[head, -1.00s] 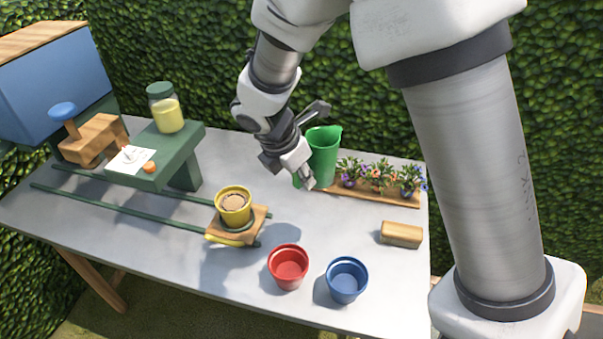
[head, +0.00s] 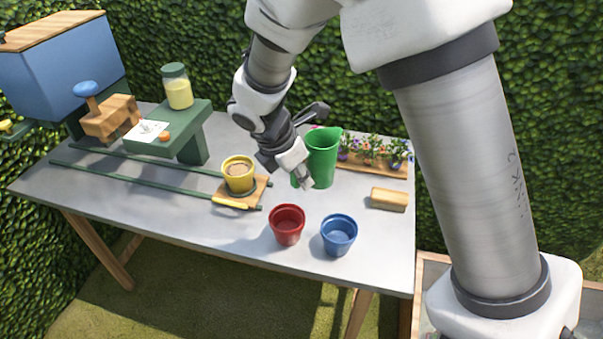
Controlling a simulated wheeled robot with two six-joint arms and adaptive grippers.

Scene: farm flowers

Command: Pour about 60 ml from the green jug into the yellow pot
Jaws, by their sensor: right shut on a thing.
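The green jug (head: 322,160) is upright at the back right of the table, in front of the flower tray; I cannot tell whether its base touches the table. My right gripper (head: 305,178) is shut on the jug's left side, and its fingers partly cover it. The yellow pot (head: 239,176) stands upright to the left of the jug, on a small wooden carriage (head: 251,194) at the end of green rails. Brown soil-like fill shows inside the pot. My left gripper is not in view.
A red pot (head: 287,226) and a blue pot (head: 339,236) stand at the front. A wooden block (head: 389,199) lies at right. Potted flowers (head: 372,151) are behind the jug. A green stand (head: 170,140) with a lidded jar (head: 177,88) is at left. Bare table lies front left.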

